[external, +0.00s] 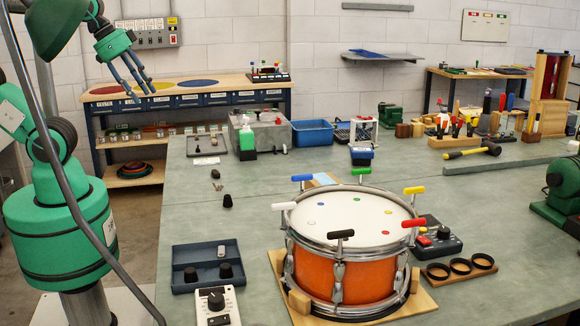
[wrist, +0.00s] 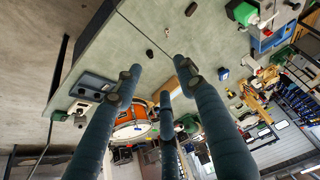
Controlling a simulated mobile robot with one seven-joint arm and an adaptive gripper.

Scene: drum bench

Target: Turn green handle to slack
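The orange drum (external: 343,277) with a white head stands on a wooden board at the front of the bench. Several coloured T-handles ring its rim. The green handle (external: 361,171) is at the far side of the rim, between the blue handle (external: 302,178) and the yellow handle (external: 414,190). Its bar lies roughly level. My gripper (external: 143,91) is raised at the upper left, far from the drum. In the wrist view its dark fingers (wrist: 153,88) are spread with nothing between them. The drum also shows there (wrist: 130,131), small; the green handle cannot be made out.
The red handle (external: 413,222), black handle (external: 341,234) and white handle (external: 283,206) stand around the near rim. A dark control box (external: 436,240) is right of the drum. A grey tray (external: 207,262) and white meter (external: 216,303) are left.

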